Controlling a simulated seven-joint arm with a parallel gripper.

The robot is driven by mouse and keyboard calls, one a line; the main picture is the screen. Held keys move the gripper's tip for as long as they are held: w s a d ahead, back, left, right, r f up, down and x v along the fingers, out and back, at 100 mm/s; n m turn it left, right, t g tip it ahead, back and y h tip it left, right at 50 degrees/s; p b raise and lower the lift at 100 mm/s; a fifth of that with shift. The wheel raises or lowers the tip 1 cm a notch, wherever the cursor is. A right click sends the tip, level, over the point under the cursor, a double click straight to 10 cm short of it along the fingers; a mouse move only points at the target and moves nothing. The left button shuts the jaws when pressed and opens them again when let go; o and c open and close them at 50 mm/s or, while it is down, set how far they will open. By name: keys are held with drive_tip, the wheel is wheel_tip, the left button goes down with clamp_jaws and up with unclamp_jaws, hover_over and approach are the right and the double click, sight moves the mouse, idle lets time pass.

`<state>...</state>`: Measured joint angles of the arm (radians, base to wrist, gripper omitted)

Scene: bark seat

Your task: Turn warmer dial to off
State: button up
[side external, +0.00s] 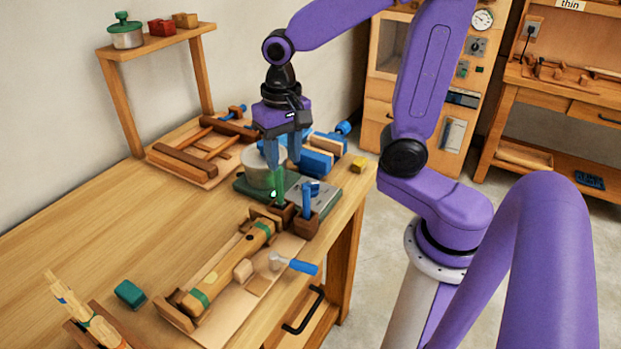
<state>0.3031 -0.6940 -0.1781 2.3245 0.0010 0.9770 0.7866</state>
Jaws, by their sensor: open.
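The warmer looks to be the low dark green base (243,186) with a round grey pot (258,175) on it, on the bench's right half. A grey plate (326,194) adjoins its right side, with a small blue piece on it. I cannot tell which part is the dial or how it is set; it may be hidden behind the fingers. My gripper (283,162) points down over the pot's right side, jaws open with blue fingers. Nothing shows between the fingers. From this angle I cannot tell whether they touch anything.
Upright green (278,188) and blue (306,197) handles stand in brown blocks just in front. Blue clamps (316,162) lie behind right. A wooden frame (205,148) lies behind left. A clamped wooden piece (232,262) lies in front. The bench's left middle is clear.

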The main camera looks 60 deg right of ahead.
drive_tip(key=w+d+m, duration=0.1)
drive_tip(key=m, duration=0.2)
drive_tip(key=w+d+m, duration=0.1)
drive_tip(key=w+m, duration=0.1)
drive_tip(key=m, duration=0.1)
drive_tip(key=w+d+m, duration=0.1)
drive_tip(key=m, duration=0.1)
drive_tip(key=shift+w+d+r+m, duration=0.2)
drive_tip(key=shift+d+r+m, duration=0.15)
drive_tip(key=shift+r+m, duration=0.05)
drive_tip(key=m, duration=1.5)
hover_over(310, 184)
wheel_tip(310, 184, down, 16)
drive_tip(key=shift+f, duration=0.25)
clamp_jaws()
